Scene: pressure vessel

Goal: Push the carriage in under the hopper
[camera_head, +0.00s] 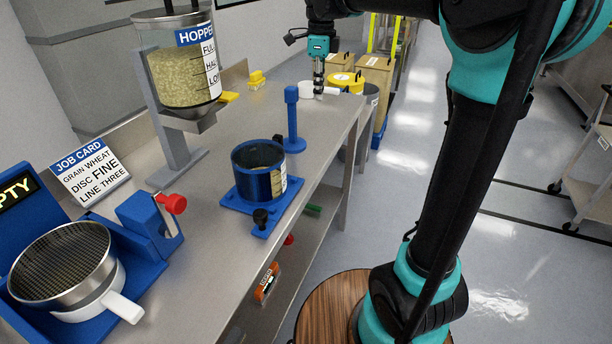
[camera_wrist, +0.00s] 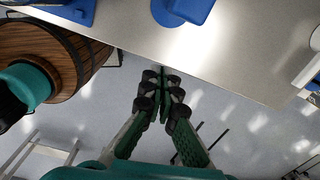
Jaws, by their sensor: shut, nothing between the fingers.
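The hopper (camera_head: 183,75) is a clear cylinder of grain with a level label, held on a grey stand at the table's back. The blue carriage (camera_head: 232,197) sits on the table to the right of and nearer than the hopper, clear of its spout (camera_head: 190,118). It carries a dark blue cup (camera_head: 250,180) with a scale label and some grain inside. A blue corner, probably the carriage, shows at the top left of the wrist view (camera_wrist: 70,10). My gripper (camera_head: 318,92) is shut and empty near the table's far front edge, apart from the carriage. Its fingertips also show in the wrist view (camera_wrist: 162,78).
A blue post (camera_head: 292,120) stands between the carriage and my gripper. A white object (camera_head: 308,89) lies beside the gripper. A sieve (camera_head: 65,262), a red-knobbed blue block (camera_head: 148,222) and a job card (camera_head: 90,172) are at left. Boxes and bins (camera_head: 376,75) stand beyond the table.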

